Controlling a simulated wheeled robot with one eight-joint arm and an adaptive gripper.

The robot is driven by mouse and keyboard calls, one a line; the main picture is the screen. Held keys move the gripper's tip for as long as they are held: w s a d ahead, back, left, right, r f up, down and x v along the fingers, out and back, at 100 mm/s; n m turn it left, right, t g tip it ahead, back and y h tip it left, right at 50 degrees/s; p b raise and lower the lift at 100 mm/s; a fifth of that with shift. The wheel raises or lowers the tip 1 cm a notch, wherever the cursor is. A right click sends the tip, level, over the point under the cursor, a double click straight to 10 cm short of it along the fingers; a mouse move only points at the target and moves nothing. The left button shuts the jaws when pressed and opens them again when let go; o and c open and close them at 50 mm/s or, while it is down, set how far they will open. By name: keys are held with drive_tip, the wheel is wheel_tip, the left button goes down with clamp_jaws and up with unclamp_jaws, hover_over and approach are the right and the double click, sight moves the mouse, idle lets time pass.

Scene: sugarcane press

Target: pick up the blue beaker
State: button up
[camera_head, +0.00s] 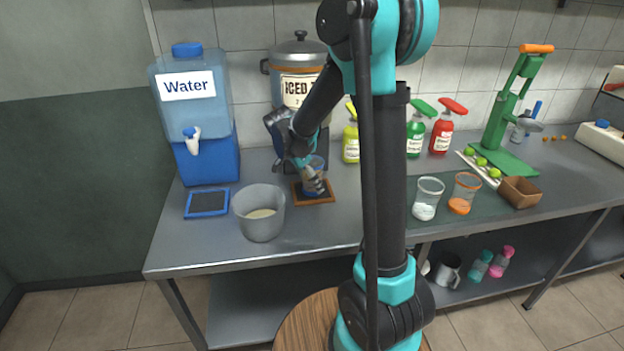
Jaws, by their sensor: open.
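The blue beaker (311,190) stands on a small brown tray (327,199) on the metal counter, in front of the iced drink pot.
A grey bucket (260,213) stands just left of the tray, and a blue water dispenser (207,160) is further left. Behind is the iced drink pot (297,62). Two clear cups (427,198) with contents stand to the right, past my arm.

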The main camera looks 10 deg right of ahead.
drive_tip(key=shift+d+f, duration=0.1)
drive_tip(key=shift+f, duration=0.05)
drive_tip(key=c, duration=1.5)
